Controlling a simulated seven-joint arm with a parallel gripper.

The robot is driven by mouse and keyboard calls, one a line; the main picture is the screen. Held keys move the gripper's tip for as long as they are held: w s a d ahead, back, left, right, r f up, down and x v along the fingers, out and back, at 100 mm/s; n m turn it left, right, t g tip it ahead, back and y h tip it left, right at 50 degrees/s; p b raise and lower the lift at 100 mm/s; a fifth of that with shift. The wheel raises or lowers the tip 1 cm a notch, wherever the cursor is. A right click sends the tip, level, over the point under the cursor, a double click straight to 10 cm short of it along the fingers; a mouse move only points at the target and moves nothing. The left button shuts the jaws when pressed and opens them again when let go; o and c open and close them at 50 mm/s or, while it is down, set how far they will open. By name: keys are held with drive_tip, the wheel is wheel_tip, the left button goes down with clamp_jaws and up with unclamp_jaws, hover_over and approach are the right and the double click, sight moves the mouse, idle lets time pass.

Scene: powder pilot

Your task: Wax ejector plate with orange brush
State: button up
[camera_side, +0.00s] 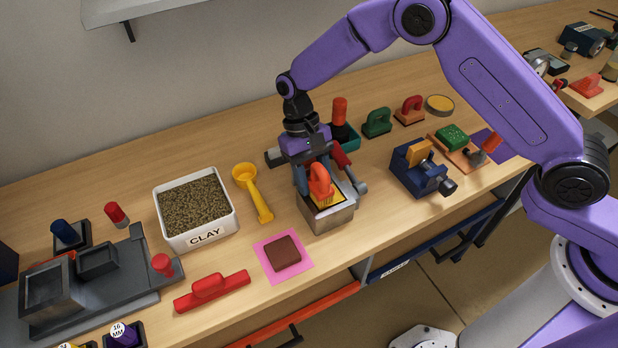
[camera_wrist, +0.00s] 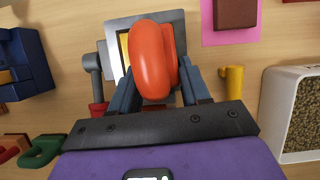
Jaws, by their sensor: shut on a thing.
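My gripper (camera_side: 318,188) is shut on the orange brush (camera_side: 320,178) by its rounded handle. The brush also shows in the wrist view (camera_wrist: 150,62), between my fingers. Below it stands a grey metal box (camera_side: 328,217) with yellow at its top; the box rim shows in the wrist view (camera_wrist: 110,48). The brush is at the box opening; its bristles are largely hidden, and I cannot tell whether they touch the yellow inside. I cannot make out for certain which part is the ejector plate; a dark grey fixture (camera_side: 130,285) with square blocks stands at the left.
A white clay bin (camera_side: 168,230) and yellow scoop (camera_side: 252,190) stand left of the box. A brown block (camera_side: 284,252) lies on a pink sheet (camera_side: 263,248). A red tool (camera_side: 212,290) lies near the front edge. A blue vise (camera_side: 425,178) and green handled tool (camera_side: 377,122) stand right.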

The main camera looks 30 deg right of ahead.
drive_tip(key=d, duration=0.5)
drive_tip(key=shift+a, duration=3.55)
wheel_tip(320, 180, up, 8)
